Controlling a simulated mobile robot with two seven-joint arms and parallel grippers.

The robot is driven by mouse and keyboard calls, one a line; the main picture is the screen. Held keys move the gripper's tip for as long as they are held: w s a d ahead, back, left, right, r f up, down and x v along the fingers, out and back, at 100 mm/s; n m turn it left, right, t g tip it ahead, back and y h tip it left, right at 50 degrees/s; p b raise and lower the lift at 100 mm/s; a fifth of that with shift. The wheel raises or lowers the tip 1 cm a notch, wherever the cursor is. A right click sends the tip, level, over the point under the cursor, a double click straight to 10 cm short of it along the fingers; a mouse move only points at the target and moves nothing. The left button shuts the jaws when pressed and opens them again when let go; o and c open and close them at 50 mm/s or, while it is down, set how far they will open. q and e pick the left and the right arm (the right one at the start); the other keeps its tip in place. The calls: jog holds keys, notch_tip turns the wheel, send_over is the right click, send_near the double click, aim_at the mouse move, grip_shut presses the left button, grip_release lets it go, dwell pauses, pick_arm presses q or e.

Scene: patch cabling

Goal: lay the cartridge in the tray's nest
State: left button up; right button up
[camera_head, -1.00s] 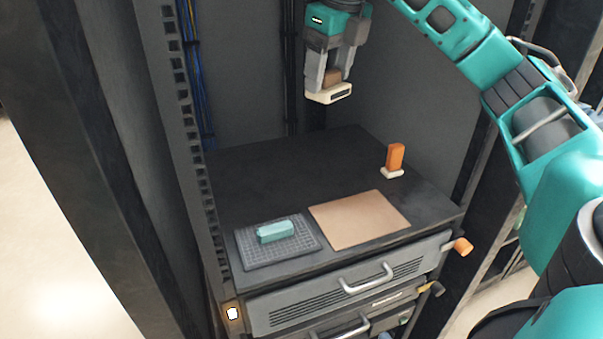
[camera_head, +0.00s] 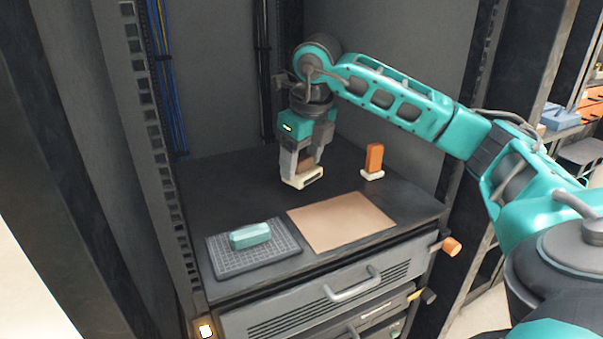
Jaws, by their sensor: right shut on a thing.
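My right gripper (camera_head: 305,163) points down over the black top surface, in the middle of the view. It is shut on a small brown piece with a cream base (camera_head: 304,179) that has a dark slot in its front. I take this as the cartridge, though its kind is not certain. The fingers partly hide it. Its base is low, close to the black surface; I cannot tell whether it touches. No tray with a clear nest can be made out. My left gripper is not in view.
An orange block (camera_head: 374,157) stands on a white base to the right. A tan mat (camera_head: 341,221) lies in front. A teal block (camera_head: 250,236) rests on a dark grid mat (camera_head: 228,266) at the front left. Rack posts bound both sides. The black surface (camera_head: 220,190) is clear at left.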

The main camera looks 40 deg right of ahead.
jog(key=shift+f, duration=1.25)
jog(key=shift+f, duration=0.1)
jog(key=o, duration=0.8)
jog(key=shift+f, duration=0.1)
jog(key=o, duration=0.5)
jog(key=shift+c, duration=0.2)
